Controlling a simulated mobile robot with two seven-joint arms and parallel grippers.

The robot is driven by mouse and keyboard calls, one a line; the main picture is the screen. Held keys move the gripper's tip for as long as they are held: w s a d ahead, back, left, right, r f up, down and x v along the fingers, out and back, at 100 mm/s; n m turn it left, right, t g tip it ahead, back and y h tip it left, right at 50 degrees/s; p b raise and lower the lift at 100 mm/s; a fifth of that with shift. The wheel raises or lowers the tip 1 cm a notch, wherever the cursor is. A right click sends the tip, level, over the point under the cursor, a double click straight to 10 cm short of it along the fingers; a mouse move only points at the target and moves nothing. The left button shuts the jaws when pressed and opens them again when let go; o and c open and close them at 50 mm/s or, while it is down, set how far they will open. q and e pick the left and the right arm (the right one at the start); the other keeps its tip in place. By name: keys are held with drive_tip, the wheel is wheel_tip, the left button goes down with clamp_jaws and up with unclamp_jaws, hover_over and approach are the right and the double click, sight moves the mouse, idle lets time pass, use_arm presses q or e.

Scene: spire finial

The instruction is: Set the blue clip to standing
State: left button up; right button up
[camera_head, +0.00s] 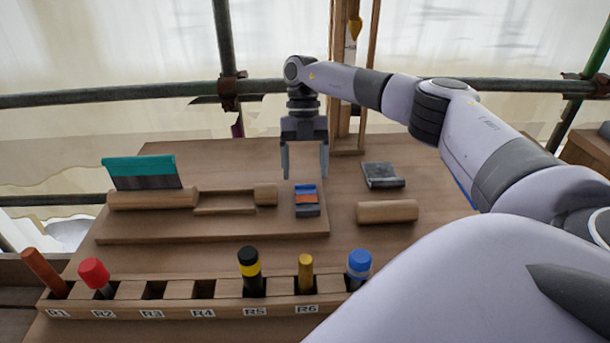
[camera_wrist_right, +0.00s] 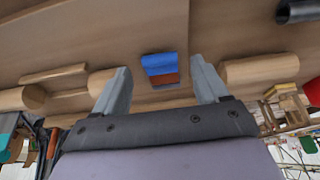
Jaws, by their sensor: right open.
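The blue clip (camera_head: 306,188) is a small blue piece with an orange-red band, sitting on a dark grey base near the right end of the wooden board. In the right wrist view the blue clip (camera_wrist_right: 159,60) shows between the two fingers, apart from both. I cannot tell for sure whether it lies flat or tilts. My right gripper (camera_head: 305,173) is open and empty, pointing down just above and behind the clip. Its fingers also frame the right wrist view (camera_wrist_right: 160,82). My left gripper is not in view.
A teal-backed scraper (camera_head: 140,170) stands at the left of the board (camera_head: 220,228). A wooden cylinder (camera_head: 387,211) and a grey metal piece (camera_head: 381,175) lie right of the clip. A labelled rack (camera_head: 180,306) with several upright tools runs along the front.

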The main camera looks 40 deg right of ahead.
drive_tip(key=shift+x, duration=1.15)
drive_tip(key=shift+c, duration=0.3)
drive_tip(key=c, duration=1)
drive_tip(key=shift+r, duration=0.1)
